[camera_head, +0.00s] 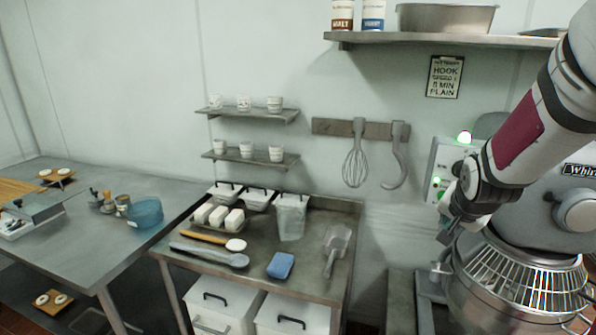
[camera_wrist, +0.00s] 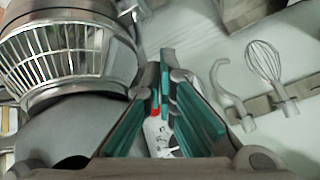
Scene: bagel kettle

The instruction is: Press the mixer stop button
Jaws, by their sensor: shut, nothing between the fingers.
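The mixer (camera_head: 520,225) stands at the right, with a wire bowl guard (camera_head: 520,272) that also shows in the wrist view (camera_wrist: 65,55). A small red part (camera_wrist: 155,112), perhaps the stop button, shows between the fingers on a white surface (camera_wrist: 158,135). Contact with it cannot be told.
A whisk (camera_head: 356,165) and a dough hook (camera_head: 396,165) hang on the wall left of the mixer. A shelf (camera_head: 430,39) runs above.

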